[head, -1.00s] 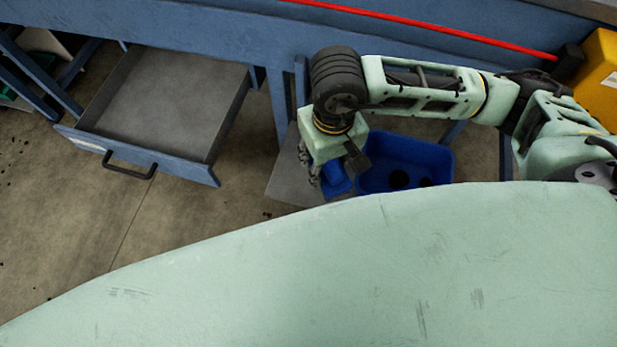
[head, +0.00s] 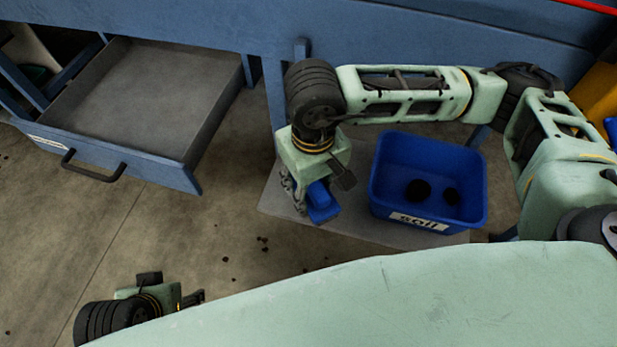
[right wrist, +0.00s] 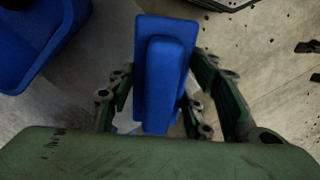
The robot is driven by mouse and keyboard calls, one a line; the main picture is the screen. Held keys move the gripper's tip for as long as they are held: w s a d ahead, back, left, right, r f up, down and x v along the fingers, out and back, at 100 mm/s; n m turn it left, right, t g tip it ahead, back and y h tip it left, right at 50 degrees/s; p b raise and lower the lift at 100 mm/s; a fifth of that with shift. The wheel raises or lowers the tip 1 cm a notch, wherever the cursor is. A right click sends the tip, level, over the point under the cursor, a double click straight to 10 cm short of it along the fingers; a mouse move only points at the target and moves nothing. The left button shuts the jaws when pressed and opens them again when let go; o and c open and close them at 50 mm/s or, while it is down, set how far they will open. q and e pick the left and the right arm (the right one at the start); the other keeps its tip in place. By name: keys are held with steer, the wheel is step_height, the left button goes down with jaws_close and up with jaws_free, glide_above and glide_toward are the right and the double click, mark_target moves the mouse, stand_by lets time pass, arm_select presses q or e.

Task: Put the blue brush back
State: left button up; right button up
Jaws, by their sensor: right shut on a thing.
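The blue brush (head: 321,203) is in my right gripper (head: 306,200), left of the blue bin in the head view. In the right wrist view the brush (right wrist: 164,75) shows as a blue block with a raised handle, and the fingers of my right gripper (right wrist: 165,105) are shut on it from both sides. Its underside is hidden. My left gripper (head: 192,299) shows at the lower left of the head view, partly hidden behind my pale green body. Its fingers are too small and edge-on to tell how they stand.
A blue bin (head: 379,208) labelled "soil" holds two dark lumps and stands on a grey platform (head: 282,200). It also shows in the right wrist view (right wrist: 60,55). An open, empty drawer (head: 150,85) juts out at the upper left. Clods lie on the concrete floor.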

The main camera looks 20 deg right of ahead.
steer(key=w+f, duration=0.1)
steer(key=w, duration=0.2)
steer(key=w+d+f, duration=0.1)
steer(key=w+f, duration=0.1)
steer(key=w+d+f+b, duration=0.1)
steer(key=w+f, duration=0.1)
steer(key=w, duration=0.1)
steer(key=shift+w+f, duration=0.2)
steer(key=shift+w, duration=0.15)
step_height(320, 180, down, 4)
steer(key=shift+f+b, duration=0.1)
steer(key=shift+b, duration=0.25)
arm_select(q)
steer(key=shift+f, duration=0.75)
arm_select(e)
steer(key=o, duration=1.1)
arm_select(q)
steer(key=shift+w+d+r+t, duration=0.1)
steer(key=shift+w+d+t, duration=0.1)
steer(key=shift+w+t, duration=0.4)
steer(key=shift+w+g, duration=0.1)
steer(key=shift+g, duration=0.2)
